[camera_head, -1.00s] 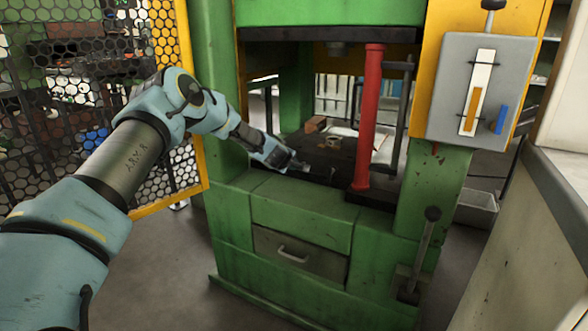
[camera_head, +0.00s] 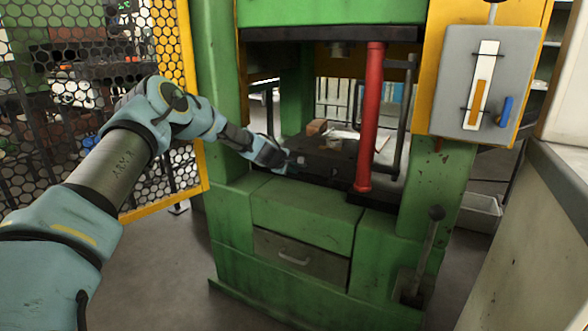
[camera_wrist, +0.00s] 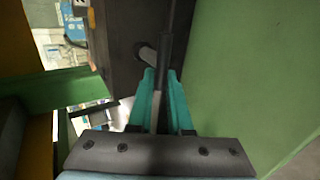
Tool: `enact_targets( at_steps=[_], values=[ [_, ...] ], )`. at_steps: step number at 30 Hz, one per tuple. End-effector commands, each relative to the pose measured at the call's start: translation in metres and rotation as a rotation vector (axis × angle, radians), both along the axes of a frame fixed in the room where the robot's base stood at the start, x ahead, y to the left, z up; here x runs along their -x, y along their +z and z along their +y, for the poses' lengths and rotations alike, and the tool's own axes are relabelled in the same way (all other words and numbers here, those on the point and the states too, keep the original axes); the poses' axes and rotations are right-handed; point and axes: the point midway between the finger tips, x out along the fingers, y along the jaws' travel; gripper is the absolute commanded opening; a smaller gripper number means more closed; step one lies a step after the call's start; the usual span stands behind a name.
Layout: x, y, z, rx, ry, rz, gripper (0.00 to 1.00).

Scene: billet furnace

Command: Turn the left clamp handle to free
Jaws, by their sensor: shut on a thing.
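My gripper (camera_head: 284,161) reaches into the opening of the green press, at the left front of its dark bed plate (camera_head: 325,158). In the wrist view its two teal fingers (camera_wrist: 158,78) are shut on a slim dark bar, the left clamp handle (camera_wrist: 166,45). The handle runs up between the fingertips and out of the top of the picture. A short grey rounded piece (camera_wrist: 146,54) sits beside it on the dark plate. In the head view the handle is too small and too covered by my gripper to make out.
A red column (camera_head: 369,120) stands to the right of my gripper in the opening. The press's green left post (camera_head: 215,90) is close to my forearm. A brown block (camera_head: 316,127) lies on the bed. A yellow mesh fence (camera_head: 187,60) is at left; a lever (camera_head: 426,245) is at lower right.

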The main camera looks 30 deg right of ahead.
Motion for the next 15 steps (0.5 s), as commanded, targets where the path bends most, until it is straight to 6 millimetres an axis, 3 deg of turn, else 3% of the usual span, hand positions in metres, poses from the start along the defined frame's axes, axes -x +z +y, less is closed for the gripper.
enact_targets(
  at_steps=[2, 3, 10, 15],
  values=[
    [-0.0003, -0.0006, 0.0004, -0.001, 0.001, 0.001, 0.0],
    [-0.0003, -0.0006, 0.0004, -0.001, 0.001, 0.001, 0.2],
    [-0.0002, -0.0004, 0.0003, 0.0, 0.001, 0.0, 0.45],
    [-0.0001, -0.0003, 0.0002, 0.0, 0.001, 0.0, 0.47]
  ],
)
